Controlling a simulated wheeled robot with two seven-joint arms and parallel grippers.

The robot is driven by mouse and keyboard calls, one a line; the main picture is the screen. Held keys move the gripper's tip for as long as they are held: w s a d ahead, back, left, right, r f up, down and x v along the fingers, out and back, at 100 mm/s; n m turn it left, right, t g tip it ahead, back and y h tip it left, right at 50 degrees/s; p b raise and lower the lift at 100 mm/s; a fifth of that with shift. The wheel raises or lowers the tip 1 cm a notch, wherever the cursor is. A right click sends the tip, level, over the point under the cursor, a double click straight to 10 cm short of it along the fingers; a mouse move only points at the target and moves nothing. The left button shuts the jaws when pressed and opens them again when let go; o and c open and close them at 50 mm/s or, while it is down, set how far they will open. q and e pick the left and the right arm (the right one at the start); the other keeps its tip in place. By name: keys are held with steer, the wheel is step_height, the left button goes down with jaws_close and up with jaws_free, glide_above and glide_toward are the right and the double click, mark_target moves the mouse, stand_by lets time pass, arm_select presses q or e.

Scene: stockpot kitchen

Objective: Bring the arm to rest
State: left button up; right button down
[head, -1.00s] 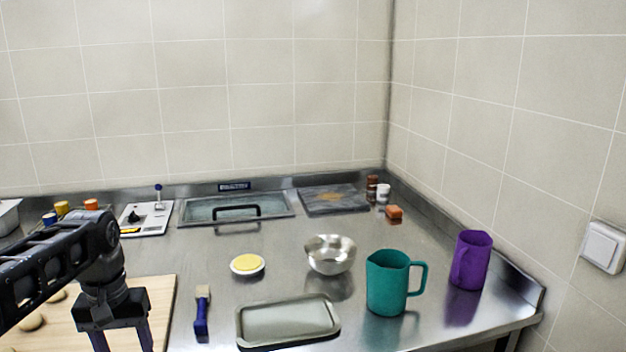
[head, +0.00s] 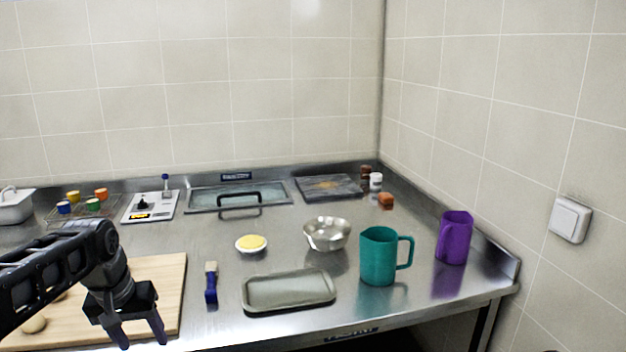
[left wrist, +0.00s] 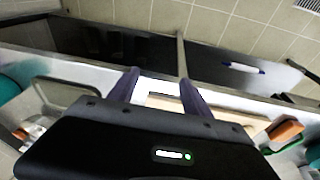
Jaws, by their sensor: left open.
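My left gripper (head: 143,336) comes in from the left in the head view, over the front right part of the wooden cutting board (head: 160,268). Its two fingers point down and stand apart, with nothing between them. In the left wrist view the fingers (left wrist: 158,85) also show spread and empty, with the pale front of the counter and dark space beyond them. My right gripper is not in view.
A blue-handled brush (head: 211,284), a grey tray (head: 290,290), a yellow-filled dish (head: 251,243), a metal bowl (head: 327,234), a teal pitcher (head: 378,257) and a purple pitcher (head: 454,238) stand to the right. A round bun (head: 34,324) lies on the board.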

arm_select(q)
steer(key=w+d+f+m+t+h, duration=0.1)
steer(key=w+d+f+t, duration=0.1)
steer(key=w+d+f, duration=0.5)
steer(key=s+d+f+h, duration=0.15)
steer(key=d+f, duration=0.25)
steer(key=f, duration=0.4)
steer(key=s+d+f, duration=0.2)
steer(key=d+f, duration=0.3)
steer(key=f, duration=0.3)
steer(key=s+d+f+g, duration=0.1)
steer(key=s+d+f, duration=0.3)
steer(key=s, duration=0.5)
steer(key=s+d+f+g+h, duration=0.1)
steer(key=s+d+f, duration=0.3)
steer(key=s+f, duration=0.4)
steer(key=s+d+f+g, duration=0.1)
steer(key=s+d+f, duration=0.3)
steer(key=s, duration=0.6)
step_height(320, 180, down, 2)
steer(key=shift+d+f+g+h, duration=0.15)
steer(key=shift+f+g+h, duration=0.05)
steer(key=shift+g+h, duration=0.2)
steer(key=shift+w, duration=0.1)
